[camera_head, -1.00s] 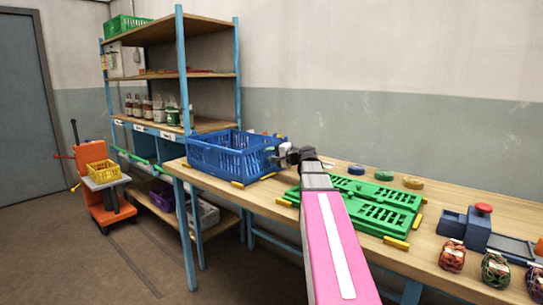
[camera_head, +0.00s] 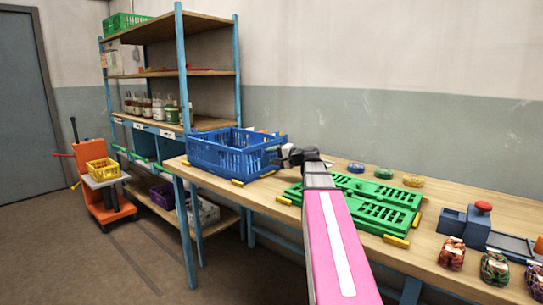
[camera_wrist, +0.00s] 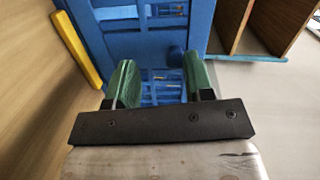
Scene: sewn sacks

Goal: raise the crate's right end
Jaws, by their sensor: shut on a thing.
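The blue slatted crate (camera_head: 228,158) sits on the wooden workbench, near its left end beside the shelf. My gripper (camera_head: 285,155) is at the crate's right end. In the wrist view, the green fingers of my gripper (camera_wrist: 161,78) stand on either side of part of the crate's blue end (camera_wrist: 120,45), and the gripper is shut on it. The exact grip spot is partly hidden by the fingers. I cannot tell any clear tilt of the crate.
Yellow strips (camera_wrist: 78,48) mark the bench around the crate. Folded green crates (camera_head: 375,205) lie to the right, with several coloured discs (camera_head: 384,173) behind them. A blue-framed shelf (camera_head: 178,70) stands at the left. Netted sacks (camera_head: 452,253) are at the far right.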

